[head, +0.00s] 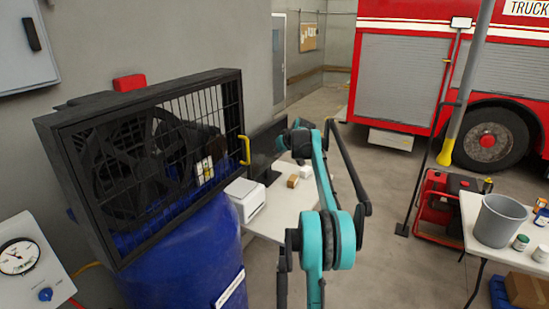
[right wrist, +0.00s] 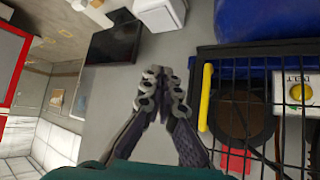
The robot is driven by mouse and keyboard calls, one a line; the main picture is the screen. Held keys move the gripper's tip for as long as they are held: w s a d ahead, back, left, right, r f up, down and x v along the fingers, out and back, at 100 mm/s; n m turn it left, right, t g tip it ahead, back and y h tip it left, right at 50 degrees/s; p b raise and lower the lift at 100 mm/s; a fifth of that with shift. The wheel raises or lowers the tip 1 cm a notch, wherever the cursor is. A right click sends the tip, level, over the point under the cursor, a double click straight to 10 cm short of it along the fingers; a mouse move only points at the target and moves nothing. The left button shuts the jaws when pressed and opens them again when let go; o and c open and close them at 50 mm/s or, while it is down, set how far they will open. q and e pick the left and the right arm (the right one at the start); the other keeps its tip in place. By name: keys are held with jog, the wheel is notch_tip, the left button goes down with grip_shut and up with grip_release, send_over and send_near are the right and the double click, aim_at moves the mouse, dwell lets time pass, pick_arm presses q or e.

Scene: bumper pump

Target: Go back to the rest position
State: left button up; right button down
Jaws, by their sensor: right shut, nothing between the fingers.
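My right gripper (right wrist: 164,88) is shut with nothing in it. In the head view it sits dark at the end of my teal arm, to the right of the caged pump unit. In the right wrist view its fingers point away from the camera, beside the yellow handle (right wrist: 205,97) and apart from it. The handle (head: 245,150) is on the right edge of the black mesh guard (head: 222,103). The guard looks closed over the fan and a panel with a yellow knob (right wrist: 297,92). My left gripper is not in view.
A blue tank (head: 195,255) stands under the guard. Behind my arm is a white table (head: 285,215) with a white box (head: 246,198) and a dark monitor (head: 268,137). At right, a grey bucket (head: 499,220) stands on another table. A red truck (head: 400,75) is behind open floor.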

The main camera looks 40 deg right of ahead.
jog(key=s+r+b, duration=0.1)
jog(key=s+r, duration=0.4)
jog(key=s+a+f+n+y+b, duration=0.1)
jog(key=a+f+b, duration=0.45)
jog(key=a, duration=0.55)
jog(key=a+f+g+b, duration=0.1)
jog(key=a+f+b, duration=0.45)
jog(key=a, duration=0.45)
jog(key=s+a+f+n+y+b, duration=0.1)
jog(key=a+f+b, duration=0.5)
jog(key=a, duration=0.5)
pick_arm(q)
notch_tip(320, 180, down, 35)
jog(key=b, duration=1.6)
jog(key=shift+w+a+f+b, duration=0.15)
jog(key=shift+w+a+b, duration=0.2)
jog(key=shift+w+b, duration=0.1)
pick_arm(e)
jog(key=s+a+f, duration=0.7)
jog(key=f, duration=0.5)
jog(key=s+a+f+n+y, duration=0.1)
jog(key=s+a+f, duration=0.7)
jog(key=f, duration=0.5)
jog(key=s+a+f+n, duration=0.1)
jog(key=s+a+f, duration=0.7)
jog(key=f, duration=0.4)
jog(key=shift+s+f+g, duration=0.15)
jog(key=shift+s+g, duration=0.1)
jog(key=shift+g, duration=0.15)
jog(key=shift+d, duration=0.1)
